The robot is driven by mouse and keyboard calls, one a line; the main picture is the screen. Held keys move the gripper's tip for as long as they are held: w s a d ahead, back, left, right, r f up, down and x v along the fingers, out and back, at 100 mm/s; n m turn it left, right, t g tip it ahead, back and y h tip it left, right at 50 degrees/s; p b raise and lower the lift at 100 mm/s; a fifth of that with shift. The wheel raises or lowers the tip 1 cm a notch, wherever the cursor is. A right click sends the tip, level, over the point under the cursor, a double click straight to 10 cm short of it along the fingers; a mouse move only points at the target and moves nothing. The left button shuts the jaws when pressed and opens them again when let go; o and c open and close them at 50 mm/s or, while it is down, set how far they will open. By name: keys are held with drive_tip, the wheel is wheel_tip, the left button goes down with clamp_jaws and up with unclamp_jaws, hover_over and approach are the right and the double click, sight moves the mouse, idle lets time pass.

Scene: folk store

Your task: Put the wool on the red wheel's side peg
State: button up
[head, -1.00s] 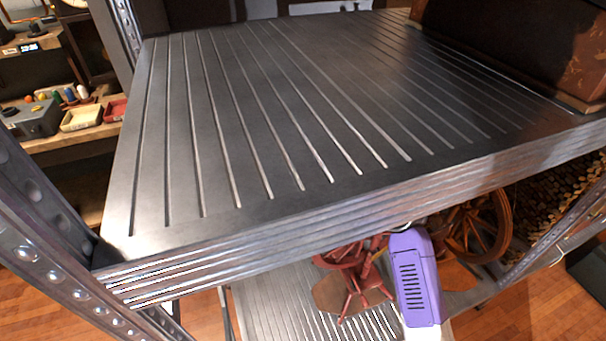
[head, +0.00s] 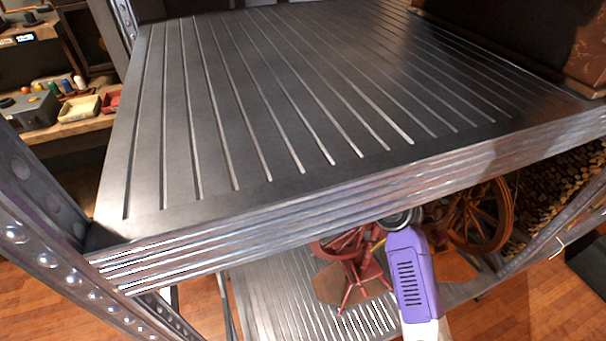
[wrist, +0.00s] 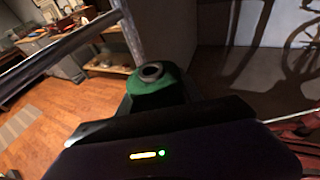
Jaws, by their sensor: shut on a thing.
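The green wool (wrist: 150,85), with a round hole in its top, stands up beyond the dark body of my gripper (wrist: 152,104) in the wrist view. My gripper is shut on it; the fingertips are mostly hidden. In the head view the wool is hidden behind the shelf edge. The red wheel (head: 350,275) is on a spinning wheel on the lower shelf, just left of my purple arm link, its top cut off by the upper shelf. Red parts (wrist: 300,145) also show at the right edge of the wrist view. The side peg cannot be made out.
The upper metal shelf (head: 250,110) overhangs the lower shelf (head: 290,290). A brown wooden wheel (head: 480,215) stands right of my arm. A metal post (head: 45,220) rises at left. A brown box (head: 530,40) sits on the upper shelf.

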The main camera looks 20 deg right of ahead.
drive_tip(key=shift+f, duration=0.45)
drive_tip(key=o, duration=1.4)
drive_tip(key=v, duration=0.8)
drive_tip(key=shift+b, duration=0.3)
drive_tip(key=shift+f, duration=0.1)
